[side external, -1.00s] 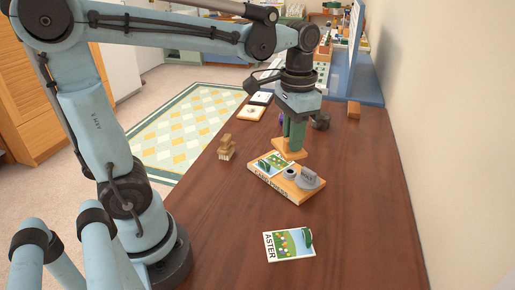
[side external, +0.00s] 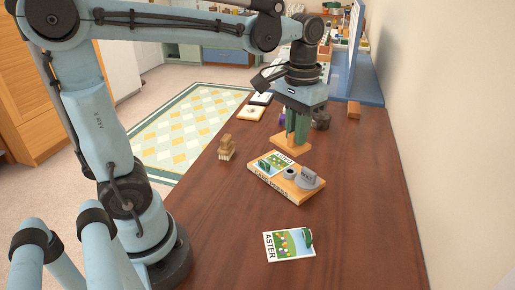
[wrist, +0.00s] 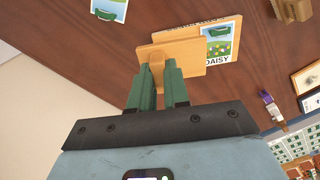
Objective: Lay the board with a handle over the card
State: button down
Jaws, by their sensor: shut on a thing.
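My gripper (side external: 296,142) is shut on the upright handle of a small light-wood board (side external: 283,147). In the wrist view the green fingers (wrist: 157,68) pinch the handle, and the board (wrist: 185,55) is beyond them. The board looks roughly level, by the far edge of a pale wooden block with lettering on its side (side external: 262,184). A picture card (side external: 272,165) lies on that block; the wrist view shows it labelled DAISY (wrist: 222,48), partly hidden by the board. A second card, ASTER (side external: 278,246), lies on the table toward the front.
A grey ring-shaped piece (side external: 289,174) and a grey weight (side external: 310,179) sit on the block. A green object (side external: 308,237) lies on the ASTER card. A brush (side external: 227,148) stands to the left. The table (side external: 345,215) is clear right of the block.

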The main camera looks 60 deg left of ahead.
jog(key=n, duration=0.2)
jog(key=a+n, duration=0.1)
jog(key=n, duration=0.1)
jog(key=w+a+n, duration=0.1)
jog(key=n, duration=0.1)
jog(key=shift+a, duration=0.15)
jog(key=n, duration=0.1)
jog(key=a+n, duration=0.1)
jog(key=n, duration=0.1)
jog(key=shift+w+a+n, duration=0.25)
jog(key=shift+n, duration=0.15)
jog(key=a+n, duration=0.5)
jog(key=n, duration=0.8)
jog(key=w+a+n, duration=0.1)
jog(key=a+n, duration=0.5)
jog(key=n, duration=0.7)
jog(key=shift+w+f+n, duration=0.15)
jog(key=shift+w+n, duration=0.15)
jog(key=shift+n, duration=0.1)
jog(key=shift+f, duration=6.4)
jog(key=shift+f, duration=0.6)
jog(key=c, duration=1)
grip_release()
